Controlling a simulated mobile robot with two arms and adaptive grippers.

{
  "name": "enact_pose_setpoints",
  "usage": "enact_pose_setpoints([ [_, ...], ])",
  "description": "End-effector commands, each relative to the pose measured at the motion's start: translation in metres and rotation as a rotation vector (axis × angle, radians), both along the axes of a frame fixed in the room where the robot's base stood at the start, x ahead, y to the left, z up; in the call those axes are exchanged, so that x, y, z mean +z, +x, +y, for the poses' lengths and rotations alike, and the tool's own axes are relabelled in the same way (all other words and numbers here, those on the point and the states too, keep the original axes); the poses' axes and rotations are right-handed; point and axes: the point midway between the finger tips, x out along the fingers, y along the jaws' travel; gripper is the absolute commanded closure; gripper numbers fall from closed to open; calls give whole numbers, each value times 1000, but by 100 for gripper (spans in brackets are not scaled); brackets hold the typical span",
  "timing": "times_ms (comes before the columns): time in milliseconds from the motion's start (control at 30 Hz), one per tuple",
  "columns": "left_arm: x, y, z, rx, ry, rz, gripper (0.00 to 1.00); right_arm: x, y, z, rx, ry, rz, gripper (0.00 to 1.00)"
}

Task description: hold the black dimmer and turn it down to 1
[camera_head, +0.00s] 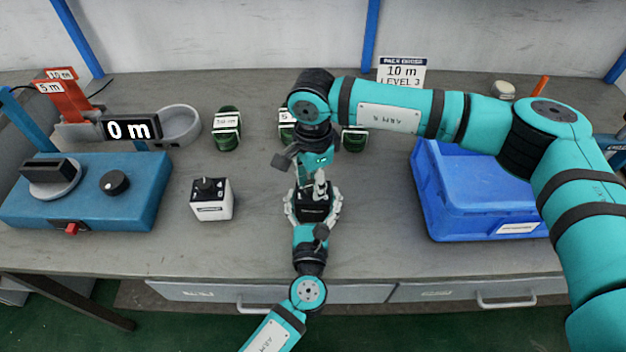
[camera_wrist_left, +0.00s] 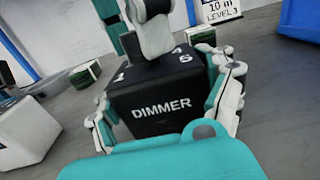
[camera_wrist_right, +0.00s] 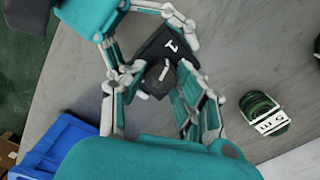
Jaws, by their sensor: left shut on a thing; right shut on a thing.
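The black dimmer (camera_head: 312,212) stands on the grey table, and its DIMMER label faces the left wrist view (camera_wrist_left: 163,108). My left gripper (camera_wrist_left: 168,112) is shut around the sides of its body. My right gripper (camera_wrist_right: 152,78) reaches down from above and is shut on the dark knob (camera_wrist_right: 158,80) on top. White numbers show on the dimmer's top, with a 1 readable in the right wrist view. The fingers cover much of the knob, and I cannot tell which number it points at.
A white dimmer box (camera_head: 211,207) stands to the left. A blue machine (camera_head: 150,205) with a 0 m display (camera_head: 130,128) is at the far left. Green coils (camera_head: 227,130) lie behind. A blue crate (camera_head: 478,200) is right. A sign (camera_head: 402,72) reads 10 m, LEVEL 3.

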Motion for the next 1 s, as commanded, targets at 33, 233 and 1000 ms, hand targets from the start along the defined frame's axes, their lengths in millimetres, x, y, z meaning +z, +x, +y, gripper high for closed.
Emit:
enact_pose_setpoints([
  [33, -1, 0, 0, 0, 0, 2, 52, 1, -1, 1, 5, 1, 2, 100],
  [233, -1, 0, 0, -1, 0, 2, 52, 1, -1, 1, 6, 1, 2, 100],
  [1000, -1, 0, 0, -1, 0, 1, 52, 28, 0, 0, 2, 0, -3, 45],
])
